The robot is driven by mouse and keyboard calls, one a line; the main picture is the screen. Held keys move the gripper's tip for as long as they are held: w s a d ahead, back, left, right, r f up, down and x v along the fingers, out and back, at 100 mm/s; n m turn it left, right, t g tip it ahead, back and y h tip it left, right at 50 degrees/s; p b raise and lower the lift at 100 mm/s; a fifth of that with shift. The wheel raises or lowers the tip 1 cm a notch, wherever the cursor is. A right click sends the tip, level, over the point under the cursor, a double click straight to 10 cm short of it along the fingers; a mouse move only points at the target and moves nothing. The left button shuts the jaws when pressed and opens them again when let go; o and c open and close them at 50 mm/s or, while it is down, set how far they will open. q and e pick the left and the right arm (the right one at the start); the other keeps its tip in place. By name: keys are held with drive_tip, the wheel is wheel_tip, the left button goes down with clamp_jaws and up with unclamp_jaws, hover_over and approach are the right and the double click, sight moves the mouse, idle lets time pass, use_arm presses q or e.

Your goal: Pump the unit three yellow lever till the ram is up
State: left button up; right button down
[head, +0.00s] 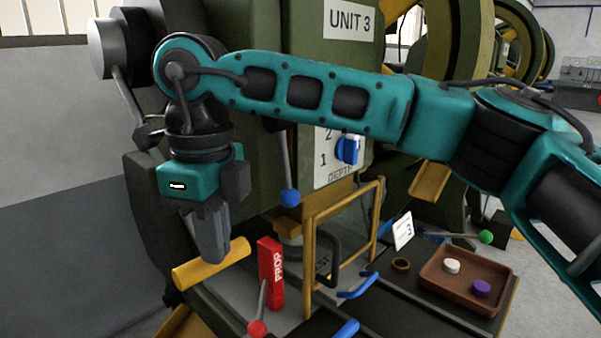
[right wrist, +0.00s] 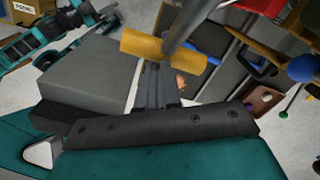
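Unit three is a dark green press with a UNIT 3 sign (head: 350,20) in the head view. The yellow lever handle (head: 212,263) is a short bar low on its left side. In the right wrist view the handle (right wrist: 163,50) lies across the fingertips, with a grey rod beside it. My right gripper (head: 213,252) points down at the middle of the handle; its fingers look shut together, not wrapped around the bar. Whether they touch it I cannot tell. A teal arm of mine (right wrist: 60,35) shows at top left there; its gripper is unclear. I cannot make out the ram's height.
A red PROP block (head: 271,275) and a red-knobbed lever (head: 258,328) stand just right of the handle. A yellow guard frame (head: 310,250) and a blue-knobbed lever (head: 290,198) are near. A brown tray (head: 440,287) holds a white and a purple piece.

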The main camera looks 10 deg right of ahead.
drive_tip(key=shift+s+f, duration=0.1)
drive_tip(key=shift+f, duration=0.35)
drive_tip(key=shift+w+a+f, duration=0.2)
drive_tip(key=shift+w+f, duration=0.1)
drive_tip(key=shift+f, duration=0.15)
drive_tip(key=shift+w+a+f, duration=0.2)
drive_tip(key=shift+w+f, duration=0.05)
drive_tip(key=shift+f, duration=0.2)
drive_tip(key=s+d+r+p, duration=0.2)
drive_tip(key=r, duration=0.5)
drive_tip(key=s+d+r+p, duration=0.2)
drive_tip(key=s+r+p, duration=0.1)
drive_tip(key=r, duration=0.3)
drive_tip(key=shift+s+d+r+p, duration=0.2)
drive_tip(key=shift+d+r+p, duration=0.05)
drive_tip(key=shift+r+p, duration=0.1)
drive_tip(key=shift+w+a+f+b, duration=0.1)
drive_tip(key=shift+a+f+b, duration=0.1)
drive_tip(key=shift+f, duration=0.15)
drive_tip(key=shift+a+f+b, duration=0.1)
drive_tip(key=shift+f+b, duration=0.1)
drive_tip(key=shift+f, duration=0.1)
